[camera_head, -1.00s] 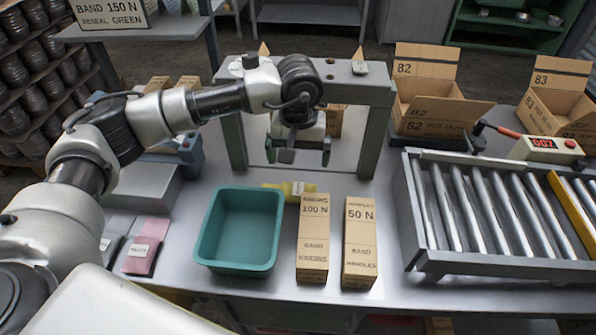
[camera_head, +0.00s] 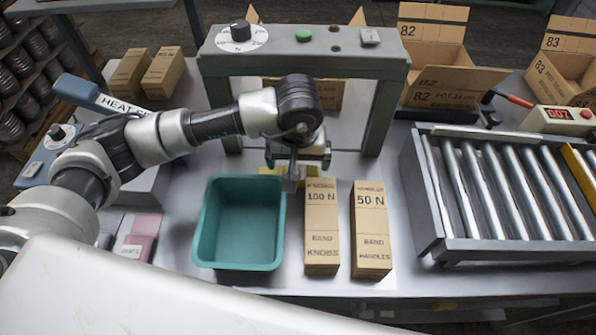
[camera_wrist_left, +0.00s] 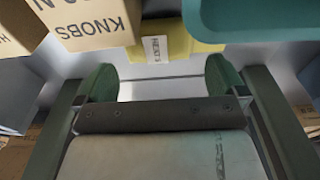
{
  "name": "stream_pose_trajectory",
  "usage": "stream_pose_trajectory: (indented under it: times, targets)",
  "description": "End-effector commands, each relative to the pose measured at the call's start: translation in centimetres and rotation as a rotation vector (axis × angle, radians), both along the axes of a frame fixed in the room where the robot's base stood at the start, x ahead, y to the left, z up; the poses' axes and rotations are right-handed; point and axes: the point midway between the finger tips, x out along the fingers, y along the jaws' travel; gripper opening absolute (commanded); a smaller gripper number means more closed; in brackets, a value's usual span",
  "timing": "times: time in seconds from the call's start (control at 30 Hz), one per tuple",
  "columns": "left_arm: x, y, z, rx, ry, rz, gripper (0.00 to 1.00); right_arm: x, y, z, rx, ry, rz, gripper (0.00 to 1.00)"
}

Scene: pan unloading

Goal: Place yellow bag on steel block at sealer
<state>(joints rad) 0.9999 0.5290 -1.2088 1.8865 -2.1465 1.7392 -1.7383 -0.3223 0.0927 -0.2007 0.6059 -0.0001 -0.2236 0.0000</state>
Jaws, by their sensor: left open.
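The yellow bag (camera_head: 270,168) lies on the table behind the teal bin, mostly hidden by my left gripper in the head view. In the left wrist view the yellow bag (camera_wrist_left: 180,42), with a white label, lies just beyond the fingertips. My left gripper (camera_wrist_left: 161,80) is open, with nothing between its green fingers. In the head view my left gripper (camera_head: 296,172) hangs low over the bag's right part. A grey block, which looks like the steel block (camera_head: 150,186), sits in front of the blue heat sealer (camera_head: 88,90), partly behind my arm. My right gripper is out of view.
The teal bin (camera_head: 199,235) and two cartons, 100 N (camera_head: 321,228) and 50 N (camera_head: 371,230), stand close to the bag. A green frame (camera_head: 385,105) rises behind. Pink bag (camera_head: 140,238) lies left. Roller conveyor (camera_head: 437,225) is at right.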

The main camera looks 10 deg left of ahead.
Motion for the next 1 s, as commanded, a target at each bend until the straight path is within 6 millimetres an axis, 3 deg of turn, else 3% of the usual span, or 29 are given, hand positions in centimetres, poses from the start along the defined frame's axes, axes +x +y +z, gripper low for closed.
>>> stream_pose_trajectory:
  times: [0.1, 0.23, 0.53, 0.9, 1.0]
  targets:
    - [-0.3, -0.5, -1.6, 0.0, 0.007, 0.0, 1.0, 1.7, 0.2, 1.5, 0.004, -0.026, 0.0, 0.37]
    - [-0.1, -0.4, -3.4, -0.001, 0.005, 0.001, 1.0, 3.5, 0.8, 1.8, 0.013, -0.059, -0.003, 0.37]
    - [0.1, -0.4, -4.1, -0.001, 0.001, -0.001, 1.0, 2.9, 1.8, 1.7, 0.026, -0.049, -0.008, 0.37]
    - [0.1, -0.4, -4.1, -0.001, 0.0, -0.001, 0.47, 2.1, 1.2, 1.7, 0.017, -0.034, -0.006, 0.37]
    - [0.1, -0.4, -4.1, -0.001, 0.0, -0.001, 0.47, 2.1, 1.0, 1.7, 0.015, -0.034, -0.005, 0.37]
